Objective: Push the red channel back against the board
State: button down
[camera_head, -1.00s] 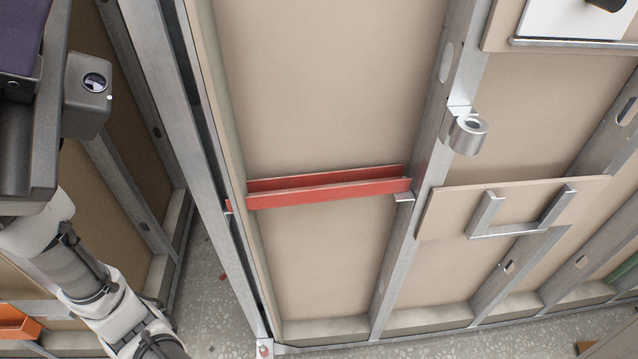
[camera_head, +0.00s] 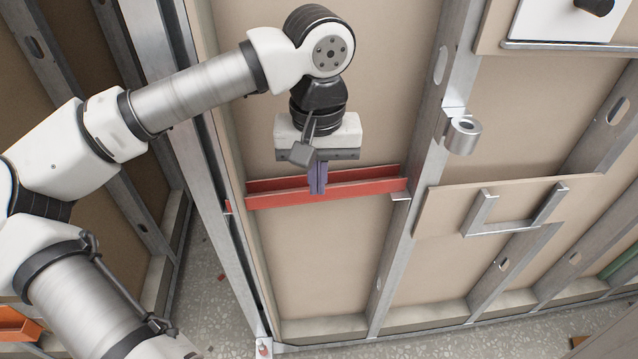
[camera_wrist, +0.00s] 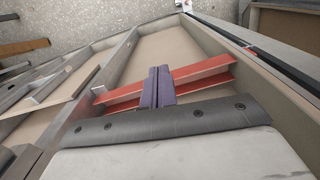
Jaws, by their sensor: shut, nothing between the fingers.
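The red channel (camera_head: 362,188) runs across the bay between two metal studs, in front of the beige board (camera_head: 330,260). Its near flange shows in front of a back strip, with a narrow gap between them. My gripper (camera_head: 317,190) is shut with nothing between its purple fingers. In the head view the fingers point down and overlap the channel near its middle. In the wrist view my gripper (camera_wrist: 158,70) crosses in front of the red channel (camera_wrist: 205,72). I cannot tell whether the fingertips touch it.
A metal stud (camera_head: 415,150) with a round bracket (camera_head: 462,135) stands right of the bay. A board with a U-shaped metal bar (camera_head: 515,228) is farther right. Another stud (camera_head: 205,130) borders the left side. Speckled floor (camera_head: 205,290) lies below.

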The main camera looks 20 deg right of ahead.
aim_at(317, 198)
jog(key=w+f+p, duration=0.1)
jog(key=f, duration=0.2)
jog(key=w+d+f+p, duration=0.1)
jog(key=f, duration=0.1)
jog(key=w+f+p, duration=0.1)
jog(key=f+p, duration=0.1)
jog(key=f, duration=0.1)
jog(key=shift+d+f, duration=0.15)
jog(key=shift+f, duration=0.2)
jog(key=shift+w+d+f, duration=0.1)
jog(key=shift+w+f, duration=0.05)
jog(key=shift+w, duration=0.2)
jog(key=w+b, duration=0.2)
jog(key=shift+d+f+b, duration=0.15)
jog(key=shift+d+b, duration=0.15)
jog(key=shift+d, duration=0.05)
jog(key=shift+r, duration=0.3)
